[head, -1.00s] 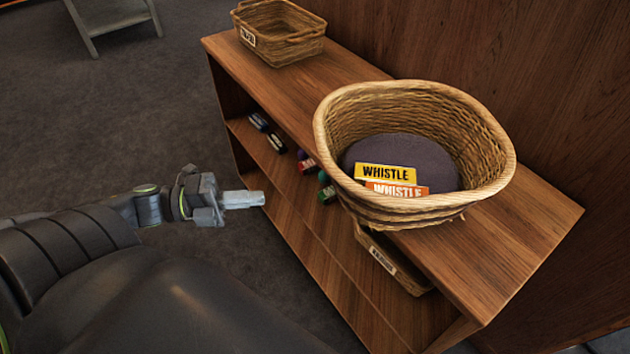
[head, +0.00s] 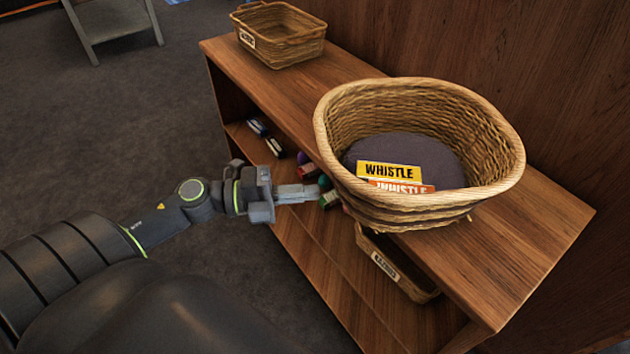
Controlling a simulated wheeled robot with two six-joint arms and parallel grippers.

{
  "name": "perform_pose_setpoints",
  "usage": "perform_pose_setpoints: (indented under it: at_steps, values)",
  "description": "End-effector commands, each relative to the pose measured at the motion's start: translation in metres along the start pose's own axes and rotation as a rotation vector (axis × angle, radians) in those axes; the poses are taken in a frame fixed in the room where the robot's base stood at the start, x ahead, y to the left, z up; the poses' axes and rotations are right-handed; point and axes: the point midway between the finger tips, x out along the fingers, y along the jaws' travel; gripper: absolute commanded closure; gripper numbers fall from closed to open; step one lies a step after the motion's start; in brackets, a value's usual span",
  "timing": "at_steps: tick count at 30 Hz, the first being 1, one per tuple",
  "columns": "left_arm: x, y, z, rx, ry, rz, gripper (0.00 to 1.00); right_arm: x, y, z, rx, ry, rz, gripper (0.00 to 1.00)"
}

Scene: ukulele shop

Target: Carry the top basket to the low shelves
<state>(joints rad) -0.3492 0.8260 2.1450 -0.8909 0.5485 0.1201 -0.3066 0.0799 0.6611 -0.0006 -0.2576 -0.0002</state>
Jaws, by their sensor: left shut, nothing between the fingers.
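A large round wicker basket (head: 480,150) sits on the top board of a low wooden shelf unit (head: 520,245). It has a dark cushion-like bottom (head: 420,150), with a yellow "WHISTLE" box (head: 388,170) and an orange one (head: 402,186) lying in it. A smaller rectangular basket (head: 285,47) with a label stands at the far end of the same top. My left gripper (head: 312,192) is shut and empty, just left of the round basket's lower side; I cannot tell whether it touches. My right gripper is not in view.
On the shelf below lie several small coloured items (head: 258,127), some near my left gripper. Another labelled basket (head: 395,270) sits under the top board at the near end. A wooden wall stands behind the unit. Grey carpet (head: 130,110) is clear at left, with a grey stand (head: 112,22) at the back.

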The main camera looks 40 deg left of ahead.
Motion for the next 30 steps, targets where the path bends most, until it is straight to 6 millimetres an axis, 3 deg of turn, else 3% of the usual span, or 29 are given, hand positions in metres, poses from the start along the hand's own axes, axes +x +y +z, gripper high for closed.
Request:
perform_pose_setpoints:
  at_steps: [9,24,30]
  values:
    - [0.022,-0.001,0.023,0.000,-0.002,-0.001,1.00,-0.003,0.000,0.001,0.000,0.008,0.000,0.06]
    - [0.026,0.000,0.027,0.001,-0.001,0.000,1.00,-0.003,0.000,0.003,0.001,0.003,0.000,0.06]
    - [0.047,-0.002,0.048,0.003,-0.002,-0.006,1.00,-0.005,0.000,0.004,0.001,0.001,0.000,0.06]
